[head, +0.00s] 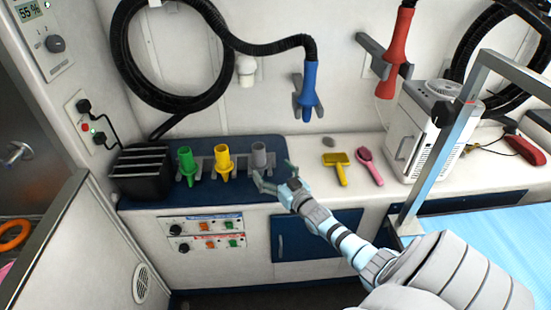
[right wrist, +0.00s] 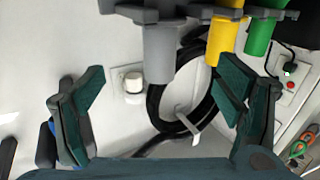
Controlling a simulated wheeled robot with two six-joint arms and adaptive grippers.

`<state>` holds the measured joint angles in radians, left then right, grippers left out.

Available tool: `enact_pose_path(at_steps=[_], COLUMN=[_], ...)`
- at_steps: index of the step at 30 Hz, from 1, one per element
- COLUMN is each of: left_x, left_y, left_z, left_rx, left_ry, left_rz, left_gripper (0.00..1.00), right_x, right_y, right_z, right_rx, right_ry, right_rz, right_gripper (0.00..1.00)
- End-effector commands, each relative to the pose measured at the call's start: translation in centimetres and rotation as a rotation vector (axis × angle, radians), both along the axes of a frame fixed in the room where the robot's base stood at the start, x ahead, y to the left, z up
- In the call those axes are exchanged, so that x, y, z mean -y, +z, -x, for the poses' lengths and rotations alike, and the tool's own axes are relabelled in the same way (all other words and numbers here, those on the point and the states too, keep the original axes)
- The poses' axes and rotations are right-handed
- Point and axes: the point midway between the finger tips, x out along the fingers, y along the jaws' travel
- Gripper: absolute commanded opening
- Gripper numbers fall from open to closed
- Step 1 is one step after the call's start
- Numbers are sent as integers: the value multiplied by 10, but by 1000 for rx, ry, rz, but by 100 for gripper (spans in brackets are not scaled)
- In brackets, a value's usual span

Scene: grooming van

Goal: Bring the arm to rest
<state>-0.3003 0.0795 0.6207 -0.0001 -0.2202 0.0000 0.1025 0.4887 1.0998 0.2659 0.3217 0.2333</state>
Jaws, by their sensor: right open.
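My right gripper (head: 273,175) is over the counter, just in front of the grey nozzle (head: 259,154) in the rack. In the right wrist view its two fingers (right wrist: 160,110) are apart with nothing held between them. The grey nozzle (right wrist: 159,50) shows beyond and between the fingers there; I cannot tell whether it is touched. A yellow nozzle (head: 222,160) and a green nozzle (head: 187,163) stand to the left in the same rack. My left gripper is in neither view.
A black slotted box (head: 140,172) stands at the counter's left end. A blue dryer nozzle (head: 309,88) and a red one (head: 397,52) hang on the wall. A yellow brush (head: 337,165), a pink brush (head: 368,165) and a white cabinet (head: 415,130) are on the right.

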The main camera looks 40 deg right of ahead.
Motion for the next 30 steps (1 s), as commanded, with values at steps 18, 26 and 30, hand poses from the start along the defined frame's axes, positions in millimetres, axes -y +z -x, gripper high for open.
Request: enact_pose_path(at_steps=[18,26,30], left_x=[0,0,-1], left_y=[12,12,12], left_z=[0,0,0], left_rx=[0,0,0], left_ry=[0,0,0], left_rz=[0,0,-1], left_gripper=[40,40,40], right_x=[-2,-30,-103], right_y=[1,-21,-67], right_z=[13,19,61], right_rx=[1,-104,-405], right_ry=[0,28,96], right_rz=[1,-10,-10], right_gripper=[86,86,86])
